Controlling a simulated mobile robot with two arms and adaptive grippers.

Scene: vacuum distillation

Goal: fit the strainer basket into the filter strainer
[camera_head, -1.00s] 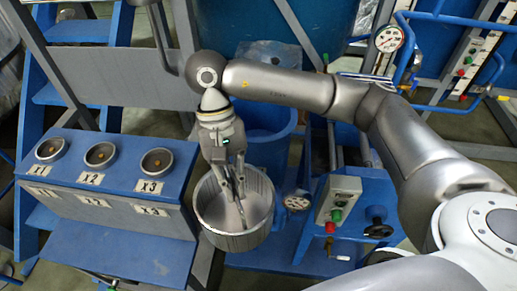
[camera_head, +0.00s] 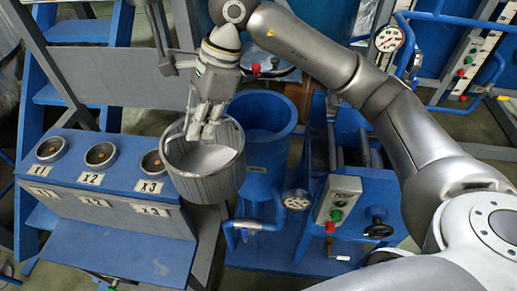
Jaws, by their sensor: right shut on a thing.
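The strainer basket (camera_head: 208,182) is a grey metal cylinder with an open top, tilted slightly so that I see its pale inside. My right gripper (camera_head: 206,130) is shut on the basket near its far rim; the exact grip point is partly hidden by the fingers. The filter strainer (camera_head: 265,178) is a blue open-topped cylinder just right of and behind the basket. Its mouth is clear, and the basket is beside it, held in the air, not inside it. My left gripper is not in view.
A blue panel (camera_head: 120,175) with round sockets marked X1, X2 and X3 is at the left; the basket overlaps the X3 socket in the picture. A control box (camera_head: 338,200) and a pressure gauge (camera_head: 296,200) are right of the strainer. Blue steps (camera_head: 75,30) stand behind left.

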